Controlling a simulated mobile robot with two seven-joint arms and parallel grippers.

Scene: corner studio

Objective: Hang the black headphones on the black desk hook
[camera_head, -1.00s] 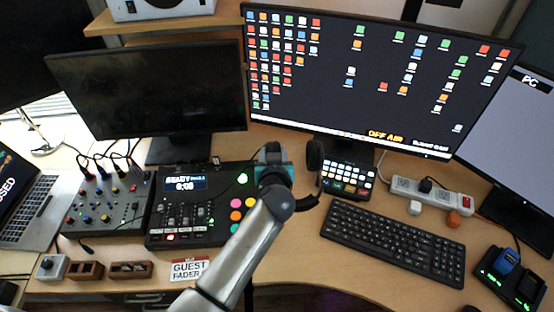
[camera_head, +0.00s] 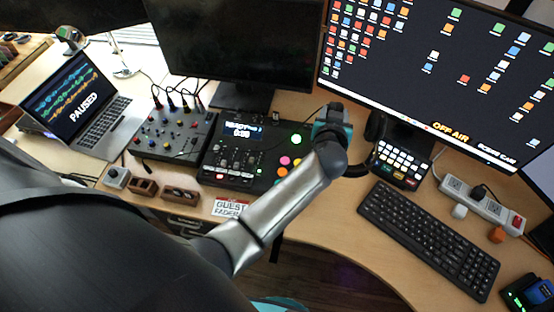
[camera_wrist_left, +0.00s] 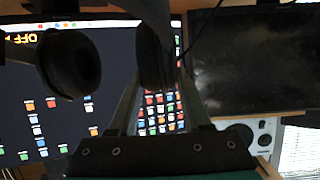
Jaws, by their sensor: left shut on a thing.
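My left gripper (camera_head: 333,115) is above the desk, in front of the large lit monitor. It is shut on the black headphones, whose ear cup (camera_head: 375,125) and curved dark part (camera_head: 355,170) show just right of the gripper in the head view. In the left wrist view, one round ear cup (camera_wrist_left: 70,63) hangs at the left, and another dark part of the headphones lies between the fingers (camera_wrist_left: 158,85). My wrist hides part of the headphones in the head view. I cannot make out the black desk hook. My right gripper is not in view.
Below and around the gripper are a control deck (camera_head: 240,150), a small key pad (camera_head: 400,163) and a keyboard (camera_head: 428,240). The mixer (camera_head: 172,133) and laptop (camera_head: 85,105) are at left. A power strip (camera_head: 485,203) lies at right. Bare desk shows before the keyboard.

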